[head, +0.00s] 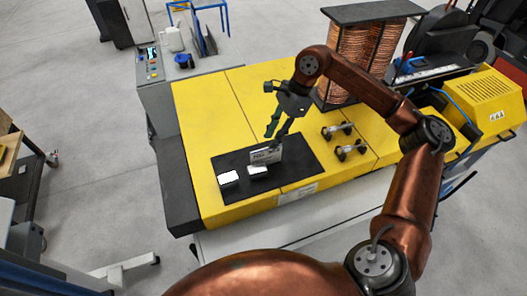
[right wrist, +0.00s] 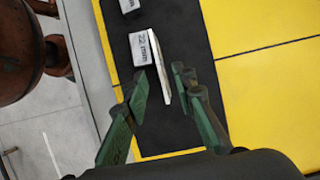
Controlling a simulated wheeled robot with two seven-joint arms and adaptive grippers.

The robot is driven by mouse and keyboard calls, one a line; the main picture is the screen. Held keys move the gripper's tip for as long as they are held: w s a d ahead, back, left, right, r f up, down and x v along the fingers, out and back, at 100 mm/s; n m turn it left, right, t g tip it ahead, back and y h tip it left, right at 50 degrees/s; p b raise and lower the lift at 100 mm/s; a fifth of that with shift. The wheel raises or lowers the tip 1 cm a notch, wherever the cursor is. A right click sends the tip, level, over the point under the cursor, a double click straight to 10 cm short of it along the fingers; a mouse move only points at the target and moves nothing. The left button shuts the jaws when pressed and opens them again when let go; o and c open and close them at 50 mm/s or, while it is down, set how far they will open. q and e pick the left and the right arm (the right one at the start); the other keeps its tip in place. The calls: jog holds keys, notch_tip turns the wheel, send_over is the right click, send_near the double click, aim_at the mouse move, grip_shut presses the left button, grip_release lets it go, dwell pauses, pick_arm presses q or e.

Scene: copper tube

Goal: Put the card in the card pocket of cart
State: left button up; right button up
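A thin white-grey card (head: 266,156) stands on edge on the black mat (head: 308,163), with dark print on its face. In the right wrist view the card (right wrist: 161,72) shows nearly edge-on between the two green fingers. My right gripper (head: 272,140) is right above the card, pointing down. In the right wrist view my right gripper (right wrist: 161,85) is open, with gaps seen between the fingers and the card. My left gripper is not in view. I cannot make out the card pocket of the cart.
Two small white-topped blocks, one at left (head: 229,179) and one beside the card (head: 257,170), sit on the mat. Dumbbell-like metal parts (head: 345,142) lie to the right. A black rack with copper coils (head: 355,62) stands behind. The yellow top (head: 215,110) is clear at left.

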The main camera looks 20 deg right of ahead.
aim_at(266, 150)
jog(key=shift+a+f, duration=0.2)
jog(key=shift+f, duration=0.25)
jog(key=p+x, duration=0.2)
jog(key=x, duration=0.2)
jog(key=shift+f, duration=0.15)
jog(key=shift+a+f, duration=0.15)
jog(key=shift+f, duration=0.05)
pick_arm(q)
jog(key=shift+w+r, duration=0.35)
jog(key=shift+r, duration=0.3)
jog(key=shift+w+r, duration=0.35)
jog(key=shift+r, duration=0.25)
pick_arm(e)
jog(key=shift+f, duration=0.1)
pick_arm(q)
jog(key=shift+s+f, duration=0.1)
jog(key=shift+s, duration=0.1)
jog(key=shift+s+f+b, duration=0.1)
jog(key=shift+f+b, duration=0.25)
pick_arm(e)
jog(key=shift+f, duration=0.25)
grip_shut()
